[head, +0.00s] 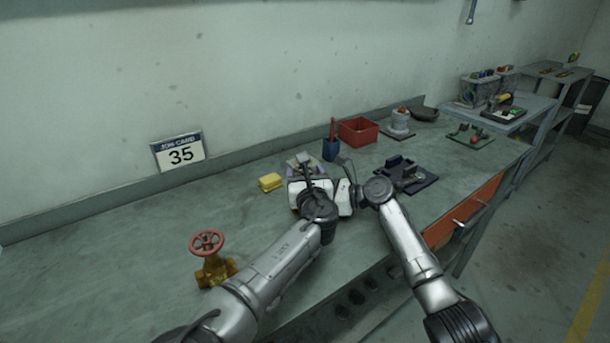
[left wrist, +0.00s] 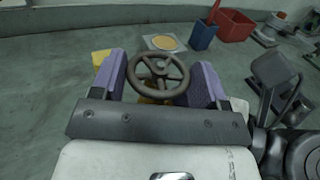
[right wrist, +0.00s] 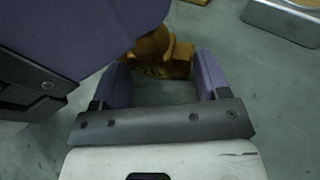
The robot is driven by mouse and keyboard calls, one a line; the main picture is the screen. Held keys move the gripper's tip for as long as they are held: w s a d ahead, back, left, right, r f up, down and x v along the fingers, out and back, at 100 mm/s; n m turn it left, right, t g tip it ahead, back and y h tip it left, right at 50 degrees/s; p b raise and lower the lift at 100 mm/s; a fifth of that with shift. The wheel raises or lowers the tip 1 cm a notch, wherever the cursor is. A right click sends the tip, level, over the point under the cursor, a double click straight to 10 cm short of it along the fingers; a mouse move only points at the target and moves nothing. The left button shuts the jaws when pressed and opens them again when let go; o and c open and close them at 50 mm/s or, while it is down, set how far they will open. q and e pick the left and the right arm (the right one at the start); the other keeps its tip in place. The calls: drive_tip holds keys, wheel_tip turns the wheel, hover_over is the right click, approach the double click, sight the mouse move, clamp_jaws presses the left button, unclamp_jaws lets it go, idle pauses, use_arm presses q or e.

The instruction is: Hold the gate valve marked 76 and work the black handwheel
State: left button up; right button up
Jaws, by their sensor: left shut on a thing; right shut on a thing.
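The dark grey-brown handwheel (left wrist: 158,75) sits between the purple fingers of my left gripper (left wrist: 160,90), which is shut on its rim from both sides. A little brass shows under the wheel. In the right wrist view the brass valve body (right wrist: 160,55) lies between the fingers of my right gripper (right wrist: 163,80), shut on it. Raised marks on the body are not readable. A purple finger of my left gripper covers the upper left there. In the head view both grippers are close together and hide most of this valve.
Another brass valve with a red handwheel (head: 207,240) stands at the front left of the bench. A job card reading 35 (head: 178,151) is at the wall. A yellow block (head: 270,182), blue cup (head: 330,149), red bin (head: 358,131) and black fixture (head: 407,175) surround the grippers.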

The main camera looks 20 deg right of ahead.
use_arm(q)
drive_tip(key=shift+w+a+f+m+h, duration=0.1)
drive_tip(key=shift+w+a+m+h, duration=0.1)
drive_tip(key=shift+m+h, duration=0.6)
drive_tip(key=shift+a+m+g+h, duration=0.1)
drive_tip(key=shift+m+g+h, duration=0.55)
drive_tip(key=shift+h, duration=0.6)
drive_tip(key=shift+m+g+h, duration=0.55)
drive_tip(key=shift+m+h, duration=0.2)
drive_tip(key=shift+h, duration=0.5)
drive_tip(key=o, duration=0.9)
drive_tip(key=shift+s, duration=0.1)
drive_tip(key=shift+o, duration=0.2)
drive_tip(key=shift+s, duration=0.1)
drive_tip(key=v, duration=1.1)
drive_tip(key=shift+s+a, duration=0.25)
drive_tip(key=shift+s, duration=0.1)
